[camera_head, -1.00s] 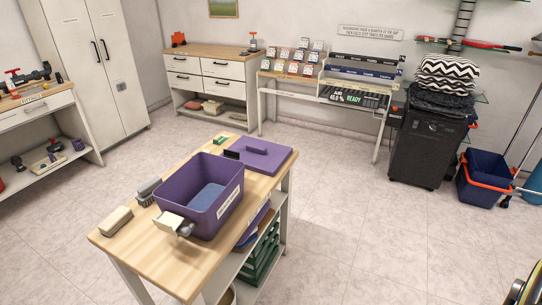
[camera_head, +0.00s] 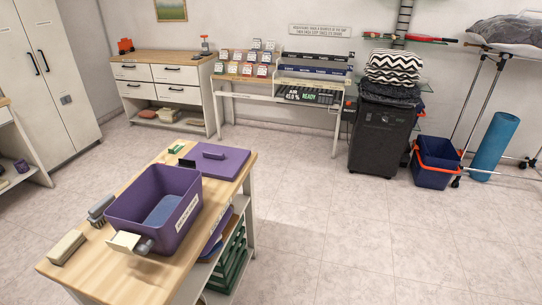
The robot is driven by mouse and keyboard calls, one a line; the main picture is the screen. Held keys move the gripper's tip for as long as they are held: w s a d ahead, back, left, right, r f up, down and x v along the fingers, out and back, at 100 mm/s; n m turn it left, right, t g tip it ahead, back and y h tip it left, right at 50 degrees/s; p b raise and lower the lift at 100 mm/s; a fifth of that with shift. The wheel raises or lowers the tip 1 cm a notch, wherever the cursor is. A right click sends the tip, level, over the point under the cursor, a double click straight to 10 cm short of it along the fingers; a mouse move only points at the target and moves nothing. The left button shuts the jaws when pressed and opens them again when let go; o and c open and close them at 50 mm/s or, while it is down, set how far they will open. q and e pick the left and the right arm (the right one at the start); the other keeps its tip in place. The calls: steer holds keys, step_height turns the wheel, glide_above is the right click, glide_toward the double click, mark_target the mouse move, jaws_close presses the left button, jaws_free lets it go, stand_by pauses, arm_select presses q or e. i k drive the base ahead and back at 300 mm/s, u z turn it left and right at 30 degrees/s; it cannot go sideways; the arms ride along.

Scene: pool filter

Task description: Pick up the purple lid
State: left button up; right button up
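The purple lid (camera_head: 219,162) lies flat on the far end of the wooden-topped table (camera_head: 178,267), with a raised handle bar (camera_head: 213,155) on its top. The open purple bin (camera_head: 155,209) stands on the same table in front of the lid, with a blue patch inside and a white label on its side. Neither of my grippers shows in the head view.
A grey-and-white block (camera_head: 66,248) and a brush (camera_head: 100,210) lie left of the bin. A white-and-grey piece (camera_head: 129,242) is at the bin's near side. Green crates (camera_head: 229,261) sit on the table's lower shelf. The floor to the right is clear.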

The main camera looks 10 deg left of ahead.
mark_target(216, 161)
steer(key=z, duration=0.1)
steer(key=i, duration=3.1)
steer(key=u, duration=3.45)
